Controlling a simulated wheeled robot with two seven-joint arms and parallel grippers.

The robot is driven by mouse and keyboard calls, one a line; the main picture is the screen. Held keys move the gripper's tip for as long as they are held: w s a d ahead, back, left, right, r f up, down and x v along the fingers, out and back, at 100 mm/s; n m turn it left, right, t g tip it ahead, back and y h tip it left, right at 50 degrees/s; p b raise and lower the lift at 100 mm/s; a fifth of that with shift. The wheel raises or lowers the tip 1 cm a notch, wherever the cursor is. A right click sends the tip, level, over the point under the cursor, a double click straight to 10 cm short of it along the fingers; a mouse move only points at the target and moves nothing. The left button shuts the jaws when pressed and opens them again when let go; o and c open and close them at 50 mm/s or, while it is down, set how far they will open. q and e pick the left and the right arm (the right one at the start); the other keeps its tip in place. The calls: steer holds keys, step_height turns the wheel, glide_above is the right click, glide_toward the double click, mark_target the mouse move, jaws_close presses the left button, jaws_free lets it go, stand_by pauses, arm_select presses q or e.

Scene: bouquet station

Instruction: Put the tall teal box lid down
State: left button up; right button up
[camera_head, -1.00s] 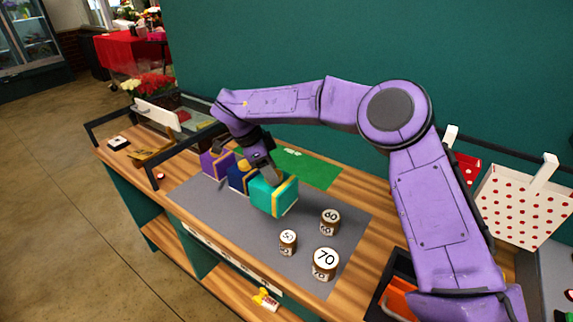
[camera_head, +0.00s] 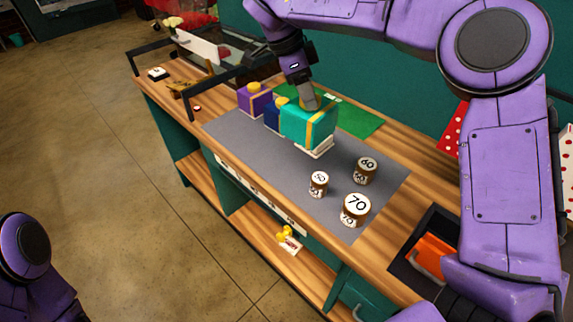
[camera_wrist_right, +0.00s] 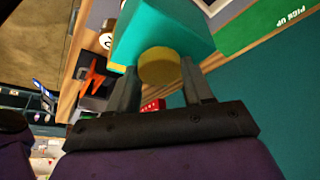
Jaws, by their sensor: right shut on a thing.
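The tall teal box lid (camera_head: 300,128) has yellow bands and stands upright at the front of a row of boxes. A white edge (camera_head: 320,148) shows beneath it; I cannot tell whether the two touch. My right gripper (camera_head: 309,104) comes down from above and is shut on the lid's top. In the right wrist view, the fingers (camera_wrist_right: 160,88) straddle the lid's round yellow knob (camera_wrist_right: 158,66), with the teal body (camera_wrist_right: 165,30) beyond. My left gripper is out of view; only part of my left arm shows at lower left.
A blue box (camera_head: 272,115) and a purple box (camera_head: 253,98) stand just behind the lid. Jars marked 50 (camera_head: 318,183), 60 (camera_head: 365,170) and 70 (camera_head: 355,209) stand in front on the grey mat (camera_head: 270,165). A green mat (camera_head: 358,119) lies to the right. Bare mat shows left of the jars.

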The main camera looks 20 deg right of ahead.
steer(key=s+a+f+n+t+y+b, duration=0.1)
steer(key=s+a+f+n+t+b, duration=0.15)
steer(key=s+a+n, duration=0.4)
steer(key=s+a+f+n+t+y+b, duration=0.1)
steer(key=s+a+f+n+t+b, duration=0.2)
steer(key=n, duration=0.7)
arm_select(q)
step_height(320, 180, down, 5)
steer(key=p, duration=0.3)
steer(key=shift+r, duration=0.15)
arm_select(e)
steer(key=w+d+f, duration=0.2)
steer(key=w+f, duration=0.4)
steer(key=w, duration=0.1)
steer(key=w+d+f, duration=0.2)
steer(key=w+f, duration=0.4)
steer(key=w, duration=0.1)
steer(key=shift+d+n+y, duration=0.3)
steer(key=shift+d+n, duration=0.05)
steer(key=shift+n, duration=0.1)
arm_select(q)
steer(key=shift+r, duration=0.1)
arm_select(e)
steer(key=shift+f, duration=0.15)
steer(key=o, duration=1.3)
